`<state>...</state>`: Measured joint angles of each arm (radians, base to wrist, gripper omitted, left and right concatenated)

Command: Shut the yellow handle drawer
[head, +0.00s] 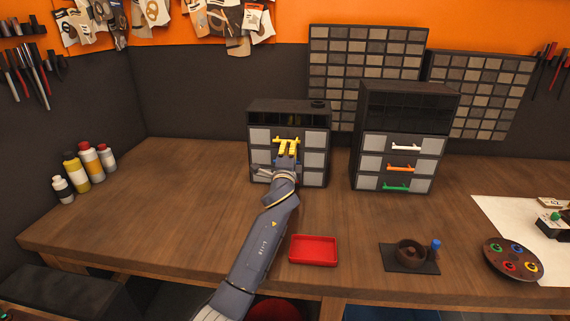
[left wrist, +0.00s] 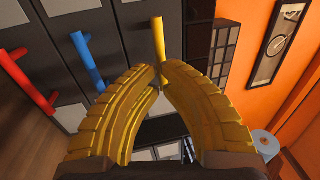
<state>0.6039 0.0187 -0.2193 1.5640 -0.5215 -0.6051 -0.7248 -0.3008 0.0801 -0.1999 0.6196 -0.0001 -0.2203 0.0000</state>
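The left drawer cabinet (head: 289,107) stands at the back of the workbench. My left gripper (head: 287,149) has yellow fingers and reaches that handle from the front. In the left wrist view the yellow handle (left wrist: 158,35) runs between the fingertips (left wrist: 161,75), which close in on both its sides. How far the drawer stands out is hard to tell. My right gripper is not in view.
A second cabinet (head: 406,103) with white, orange and green handles stands to the right. A red tray (head: 313,250), a dark stand with a bowl (head: 410,256) and a round palette (head: 513,260) lie near the front. Bottles (head: 90,162) stand at left.

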